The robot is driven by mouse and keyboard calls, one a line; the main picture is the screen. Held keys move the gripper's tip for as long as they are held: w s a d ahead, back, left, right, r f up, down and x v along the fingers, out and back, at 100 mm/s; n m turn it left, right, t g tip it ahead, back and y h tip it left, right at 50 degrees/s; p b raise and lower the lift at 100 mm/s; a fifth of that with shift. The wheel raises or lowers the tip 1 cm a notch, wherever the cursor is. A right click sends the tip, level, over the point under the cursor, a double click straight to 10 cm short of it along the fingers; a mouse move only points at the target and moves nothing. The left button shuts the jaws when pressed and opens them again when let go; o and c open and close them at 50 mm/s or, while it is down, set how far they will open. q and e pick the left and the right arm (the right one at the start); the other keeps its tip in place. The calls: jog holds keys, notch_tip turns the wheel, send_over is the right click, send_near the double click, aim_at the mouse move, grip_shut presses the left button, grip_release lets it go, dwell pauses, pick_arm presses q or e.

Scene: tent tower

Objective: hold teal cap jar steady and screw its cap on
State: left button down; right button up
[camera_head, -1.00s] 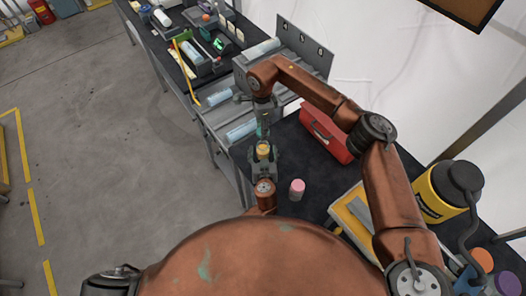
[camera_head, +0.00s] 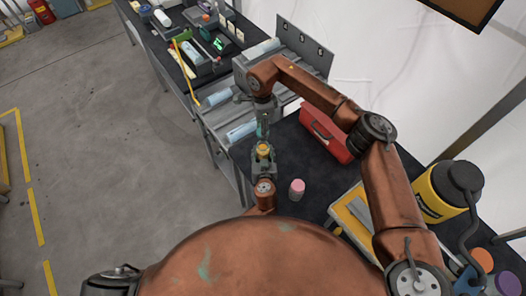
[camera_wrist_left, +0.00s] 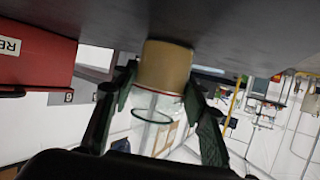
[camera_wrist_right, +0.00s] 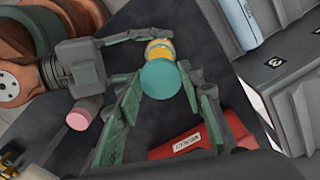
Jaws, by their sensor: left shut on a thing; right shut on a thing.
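The jar is clear with a yellow-tan part; in the left wrist view (camera_wrist_left: 166,68) its tan end is close to the dark table surface. My left gripper (camera_head: 263,157) has its fingers on both sides of the jar. The teal cap (camera_wrist_right: 168,82) is a round disc between the fingers of my right gripper (camera_wrist_right: 165,95). In the right wrist view the cap overlaps the jar's yellow part (camera_wrist_right: 159,50), and I cannot tell whether they touch. In the head view my right gripper (camera_head: 263,125) is just beyond the jar, and the cap is hard to make out.
A pink-capped jar (camera_head: 297,189) stands to the right of my left gripper. A red toolbox (camera_head: 326,135) lies behind it. A yellow canister (camera_head: 440,195) and yellow-edged tray (camera_head: 352,218) are at the right. A grey rack with blue cylinders (camera_head: 243,131) adjoins the table.

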send_over(262, 144)
jog(key=shift+w+f, duration=0.1)
jog(key=shift+f, duration=2.4)
jog(key=shift+f, duration=0.9)
jog(key=shift+f, duration=0.55)
